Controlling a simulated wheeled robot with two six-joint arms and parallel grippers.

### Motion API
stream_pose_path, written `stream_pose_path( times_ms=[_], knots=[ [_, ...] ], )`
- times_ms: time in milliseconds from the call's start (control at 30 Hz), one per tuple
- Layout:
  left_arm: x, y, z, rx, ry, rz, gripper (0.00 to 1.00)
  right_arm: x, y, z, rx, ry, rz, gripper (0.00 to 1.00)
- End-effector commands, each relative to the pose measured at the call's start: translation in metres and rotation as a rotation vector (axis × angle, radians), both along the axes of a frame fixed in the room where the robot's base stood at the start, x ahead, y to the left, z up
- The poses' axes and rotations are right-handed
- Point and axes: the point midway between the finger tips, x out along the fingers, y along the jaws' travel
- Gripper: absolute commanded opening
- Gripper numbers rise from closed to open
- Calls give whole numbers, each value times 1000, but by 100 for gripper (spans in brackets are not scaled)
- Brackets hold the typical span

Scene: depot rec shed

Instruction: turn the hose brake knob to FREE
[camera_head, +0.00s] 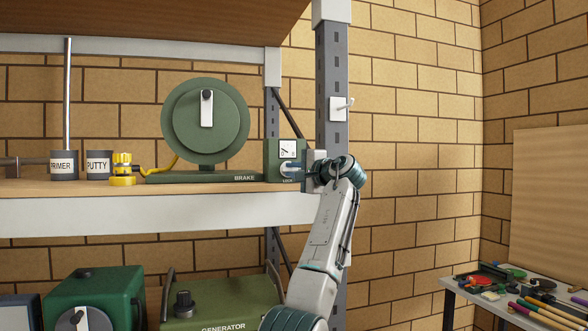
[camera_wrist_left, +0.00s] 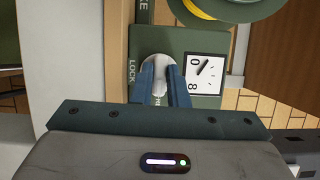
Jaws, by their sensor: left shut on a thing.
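The green brake box (camera_head: 272,150) stands on the shelf at the right end of the hose reel base marked BRAKE. It also shows in the wrist view (camera_wrist_left: 143,42), with a white dial (camera_wrist_left: 206,72) on its face. The pale round knob (camera_wrist_left: 157,62) sits beside the dial. The word LOCK is readable beside it; another label is mostly hidden behind my fingers. My left gripper (camera_head: 288,169) is at the box front, and its blue fingers (camera_wrist_left: 160,72) are shut on the knob. They cover part of it, so I cannot tell its exact setting. My right gripper is not in view.
The green hose reel (camera_head: 228,125) is left of the box. A yellow nozzle (camera_head: 122,170) and PRIMER (camera_head: 64,166) and PUTTY (camera_head: 98,166) tins stand further left. A grey shelf post (camera_head: 332,110) with a white switch (camera_head: 338,108) rises just right. A generator (camera_head: 225,305) is below.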

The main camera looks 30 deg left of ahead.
Motion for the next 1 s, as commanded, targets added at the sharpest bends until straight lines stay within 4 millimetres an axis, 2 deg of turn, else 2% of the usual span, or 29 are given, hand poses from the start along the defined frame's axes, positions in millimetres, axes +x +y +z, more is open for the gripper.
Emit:
stream_pose_path(
  times_ms=[600, 633, 733, 1000],
  knots=[
    [0, 0, -1, -30, -33, -1, 0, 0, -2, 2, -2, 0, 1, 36],
    [0, 0, -1, -30, -33, -1, 16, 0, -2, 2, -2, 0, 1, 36],
    [0, 0, -1, -29, -33, -1, 35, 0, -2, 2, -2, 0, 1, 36],
    [0, -1, 0, -29, -33, -1, 35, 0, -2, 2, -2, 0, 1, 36]
  ],
)
